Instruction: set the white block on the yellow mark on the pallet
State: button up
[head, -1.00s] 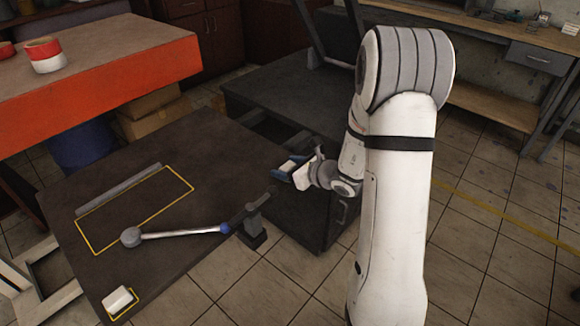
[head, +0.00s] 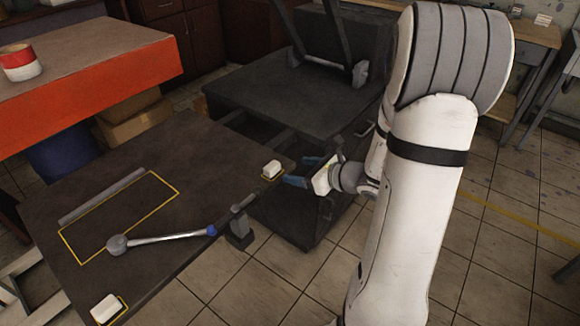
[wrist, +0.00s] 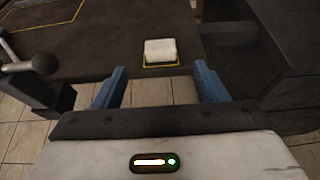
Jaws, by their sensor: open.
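A white block (head: 271,167) rests near the right corner of the dark pallet top (head: 165,195). In the wrist view the same block (wrist: 160,49) sits on a small yellow outline mark (wrist: 162,65). The mark's line shows along the block's front and sides; its back edge is hidden. My gripper (head: 302,172) has blue fingers and is open and empty, just off the pallet edge to the right of the block. In the wrist view the block is ahead of the fingertips, centred between them, with a gap.
A second white block (head: 104,308) sits at a yellow mark on the front left corner. A lever with a grey ball (head: 117,245) and a post clamp (head: 239,228) are on the pallet's front side. A dark cabinet (head: 300,100) stands behind. An orange-sided table (head: 90,90) is at left.

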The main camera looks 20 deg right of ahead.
jog(key=s+a+r+n+g, duration=0.4)
jog(key=s+a+n+g, duration=0.4)
jog(key=s+a+n, duration=0.55)
jog(key=s+d+r+n+h, duration=0.4)
jog(key=s+d+n+h, duration=0.2)
jog(key=n, duration=0.9)
jog(key=shift+d+g+h, duration=0.4)
jog(key=shift+d+h, duration=0.6)
jog(key=shift+s+r, duration=0.1)
jog(key=shift+r, duration=0.05)
notch_tip(320, 180, up, 7)
jog(key=p, duration=0.6)
jog(key=shift+s+p, duration=0.25)
jog(key=shift+p, duration=0.1)
